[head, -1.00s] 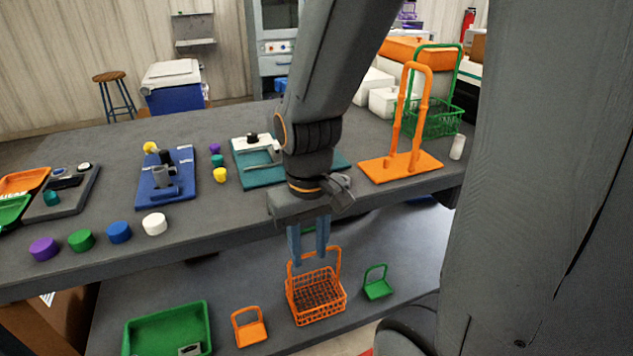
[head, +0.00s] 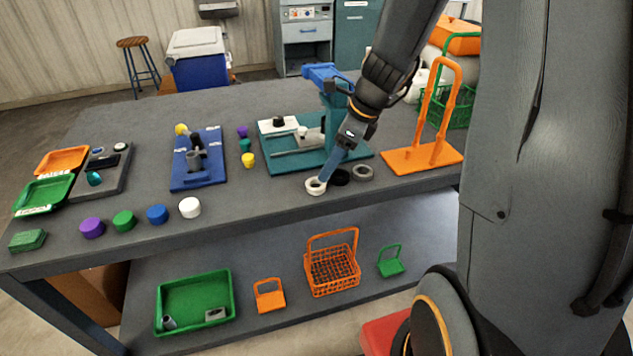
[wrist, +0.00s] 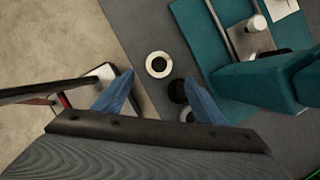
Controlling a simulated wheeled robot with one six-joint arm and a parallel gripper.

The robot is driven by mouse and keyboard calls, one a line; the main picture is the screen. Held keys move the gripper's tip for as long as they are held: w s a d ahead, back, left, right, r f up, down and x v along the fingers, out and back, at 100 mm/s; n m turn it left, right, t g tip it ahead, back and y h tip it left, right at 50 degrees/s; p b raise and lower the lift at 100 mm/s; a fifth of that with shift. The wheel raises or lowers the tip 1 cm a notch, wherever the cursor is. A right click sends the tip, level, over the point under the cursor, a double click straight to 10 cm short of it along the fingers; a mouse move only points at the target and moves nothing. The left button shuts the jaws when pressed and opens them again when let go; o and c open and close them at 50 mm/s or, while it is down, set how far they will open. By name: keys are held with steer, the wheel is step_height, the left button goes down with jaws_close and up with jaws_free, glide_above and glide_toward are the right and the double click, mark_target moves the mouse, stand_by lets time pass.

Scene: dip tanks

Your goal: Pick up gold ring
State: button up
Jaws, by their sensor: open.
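Three small rings lie in a row on the table's front edge area. A cream-white ring (head: 310,187) is on the left, a black ring (head: 341,176) in the middle and a grey ring (head: 363,172) on the right. No ring looks clearly gold. My gripper (head: 322,178) has its blue fingertips over the cream ring, partly covering it. In the wrist view the jaws (wrist: 158,80) are apart and empty. The cream ring (wrist: 148,64) shows just beyond the gap between the fingertips. The black ring (wrist: 177,91) and the partly hidden grey ring (wrist: 187,116) sit by the right finger.
A teal fixture (head: 365,154) with a tall blue-teal post stands close behind the rings. An orange stand (head: 420,159) is to the right. Coloured caps (head: 157,214) and a blue fixture (head: 198,178) stand left. The lower shelf holds a green tray (head: 229,290) and baskets (head: 333,272).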

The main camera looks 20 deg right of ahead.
steer(key=x, duration=0.7)
steer(key=shift+a+f, duration=0.15)
steer(key=shift+a, duration=0.15)
steer(key=c, duration=1.3)
